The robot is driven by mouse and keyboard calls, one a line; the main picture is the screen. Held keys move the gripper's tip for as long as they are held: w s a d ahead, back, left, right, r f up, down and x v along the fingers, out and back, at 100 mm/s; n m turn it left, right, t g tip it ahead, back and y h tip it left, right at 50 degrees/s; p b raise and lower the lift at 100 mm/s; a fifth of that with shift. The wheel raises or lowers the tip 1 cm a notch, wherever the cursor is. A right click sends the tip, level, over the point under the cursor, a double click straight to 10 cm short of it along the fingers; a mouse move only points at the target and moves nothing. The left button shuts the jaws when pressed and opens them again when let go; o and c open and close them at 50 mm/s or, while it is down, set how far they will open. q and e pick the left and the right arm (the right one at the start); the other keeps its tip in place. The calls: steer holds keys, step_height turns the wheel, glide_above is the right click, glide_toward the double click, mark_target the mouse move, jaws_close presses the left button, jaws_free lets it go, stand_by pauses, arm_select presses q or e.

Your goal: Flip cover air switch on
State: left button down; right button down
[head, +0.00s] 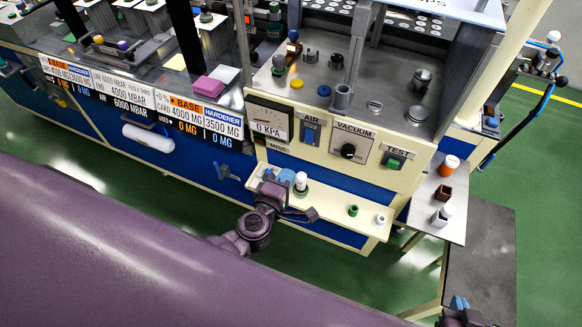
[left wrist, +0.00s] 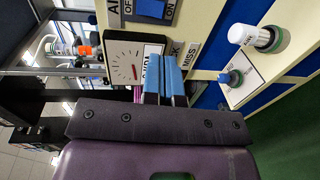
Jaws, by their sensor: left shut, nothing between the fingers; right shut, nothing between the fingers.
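The air switch is a blue part (head: 311,132) under the AIR label on the front panel, between the pressure gauge and the vacuum knob. In the left wrist view its blue cover (left wrist: 151,9) is at the top edge, between the OFF and ON markings; part of the switch is cut off. My left gripper (head: 287,176) is below the panel, apart from the switch. Its blue fingers (left wrist: 163,68) are shut and empty, overlapping the gauge in the left wrist view. My right gripper (head: 459,303) is at the bottom right, far from the switch, shut and empty.
The gauge (head: 267,126) reads 0 KPA. The vacuum knob (head: 348,151) and green test button (head: 395,160) are right of the switch.

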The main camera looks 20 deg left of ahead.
mark_target(308, 142)
arm_select(q)
steer(key=w, duration=0.4)
steer(key=w+f+b, duration=0.1)
steer(key=w, duration=0.7)
steer(key=shift+w+d+f+b, duration=0.1)
steer(key=shift+d+f+b, duration=0.1)
steer(key=shift+f+b, duration=0.15)
steer(key=shift+w, duration=0.15)
steer(key=shift+r, duration=0.1)
steer(key=shift+w, duration=0.15)
